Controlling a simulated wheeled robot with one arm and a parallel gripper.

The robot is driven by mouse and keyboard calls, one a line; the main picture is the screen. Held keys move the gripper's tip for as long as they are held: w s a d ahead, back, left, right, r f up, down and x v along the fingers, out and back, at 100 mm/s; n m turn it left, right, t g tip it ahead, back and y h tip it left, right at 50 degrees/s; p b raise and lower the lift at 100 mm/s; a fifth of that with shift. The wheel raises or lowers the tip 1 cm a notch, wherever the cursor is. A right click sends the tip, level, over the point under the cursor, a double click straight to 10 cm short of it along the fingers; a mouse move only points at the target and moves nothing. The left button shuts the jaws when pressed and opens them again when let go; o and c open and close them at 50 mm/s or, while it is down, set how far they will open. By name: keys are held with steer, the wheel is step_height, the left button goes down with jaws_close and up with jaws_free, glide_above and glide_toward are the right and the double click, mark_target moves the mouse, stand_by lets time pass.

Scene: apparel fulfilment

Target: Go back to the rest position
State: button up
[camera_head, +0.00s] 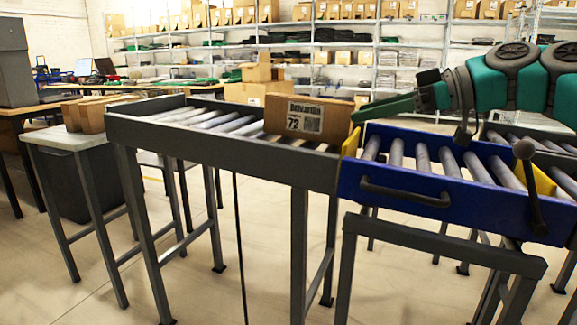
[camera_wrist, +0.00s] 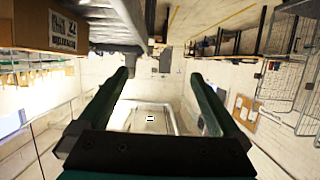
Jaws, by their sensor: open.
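My gripper (camera_head: 384,107) is at the right of the head view, its green fingers pointing left. In the wrist view the two fingers of my gripper (camera_wrist: 160,95) stand wide apart with nothing between them. A cardboard box (camera_head: 307,118) with a white label reading 72 sits on the grey roller conveyor (camera_head: 215,148), just left of the fingertips. I cannot tell whether the fingers touch it. The box also shows at the upper left of the wrist view (camera_wrist: 45,27), outside the fingers.
A blue roller section (camera_head: 430,205) with a black handle and yellow end pieces adjoins the grey conveyor at right. A small table (camera_head: 62,138) with cardboard boxes (camera_head: 95,113) stands at left. Stocked shelves (camera_head: 335,40) line the back.

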steer(key=s+a+f+m+g+h+p, duration=0.1)
steer(key=s+a+f+m+g+h, duration=0.15)
steer(key=s+a+f, duration=0.45)
steer(key=s+a+f+m+g+h, duration=0.2)
steer(key=s+a+f+m+h, duration=0.25)
steer(key=f, duration=0.55)
steer(key=s+d+f+m+g+h, duration=0.1)
steer(key=s+d+f+m+h, duration=0.1)
steer(key=s+d+f, duration=0.2)
steer(key=s+d+f+m+h+p, duration=0.1)
steer(key=s+d+f, duration=0.3)
steer(key=s+f, duration=0.6)
steer(key=s+d+f+m+g+h, duration=0.1)
steer(key=s+d+f+m+h, duration=0.2)
steer(key=s+f, duration=0.4)
steer(key=shift+s+d+f+m+g, duration=0.3)
steer(key=shift+s+d+f+g, duration=0.05)
steer(key=shift+d+f, duration=0.15)
